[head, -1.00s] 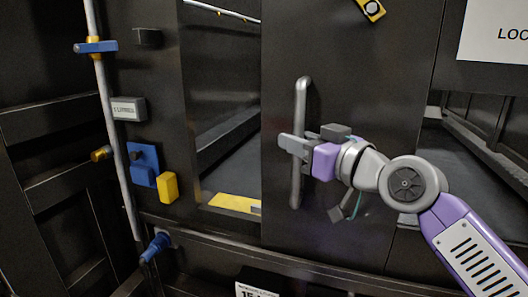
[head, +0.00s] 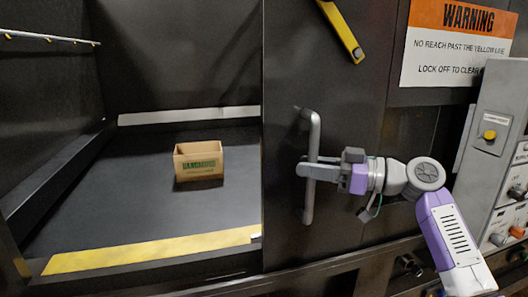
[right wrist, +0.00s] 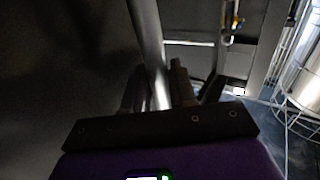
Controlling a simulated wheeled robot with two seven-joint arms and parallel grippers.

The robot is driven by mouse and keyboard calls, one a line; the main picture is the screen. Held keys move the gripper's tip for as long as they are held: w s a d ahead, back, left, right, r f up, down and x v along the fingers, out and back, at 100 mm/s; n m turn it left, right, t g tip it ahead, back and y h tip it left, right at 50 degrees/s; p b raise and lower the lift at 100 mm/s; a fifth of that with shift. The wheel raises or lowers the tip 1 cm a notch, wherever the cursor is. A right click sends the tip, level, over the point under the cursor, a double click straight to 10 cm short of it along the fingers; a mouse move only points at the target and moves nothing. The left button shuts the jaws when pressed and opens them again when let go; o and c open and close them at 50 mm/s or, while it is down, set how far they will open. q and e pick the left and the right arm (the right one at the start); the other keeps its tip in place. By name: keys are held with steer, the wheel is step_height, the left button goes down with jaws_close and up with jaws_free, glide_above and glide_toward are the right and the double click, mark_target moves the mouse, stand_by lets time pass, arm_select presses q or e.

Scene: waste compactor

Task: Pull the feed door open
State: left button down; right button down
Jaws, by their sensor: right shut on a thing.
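The feed door (head: 350,105) is a dark sliding panel right of a wide opening in the compactor's front. Its grey upright handle (head: 313,135) stands near the door's left edge. My right gripper (head: 308,170) is shut on this handle at about its middle. In the right wrist view the handle bar (right wrist: 147,45) runs down between the fingers, which are dark and partly hidden by the wrist housing. My left gripper is in neither view.
Inside the opening a cardboard box (head: 198,162) stands on the dark floor behind a yellow strip (head: 150,250). A warning sign (head: 458,45) and a grey control panel (head: 488,150) with a yellow button are at the right. A yellow bar (head: 342,30) is above the handle.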

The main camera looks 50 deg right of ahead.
mark_target(370, 155)
steer(key=s+d+p, duration=0.9)
steer(key=d+p, duration=0.3)
steer(key=shift+r, duration=0.25)
steer(key=shift+d, duration=0.1)
steer(key=c, duration=1.1)
jaws_free()
steer(key=shift+w+f, duration=0.1)
steer(key=shift+f, duration=0.05)
steer(key=shift+o, duration=0.2)
steer(key=p+v, duration=0.2)
steer(key=v, duration=0.5)
steer(key=shift+s, duration=0.25)
steer(key=shift+d, duration=0.1)
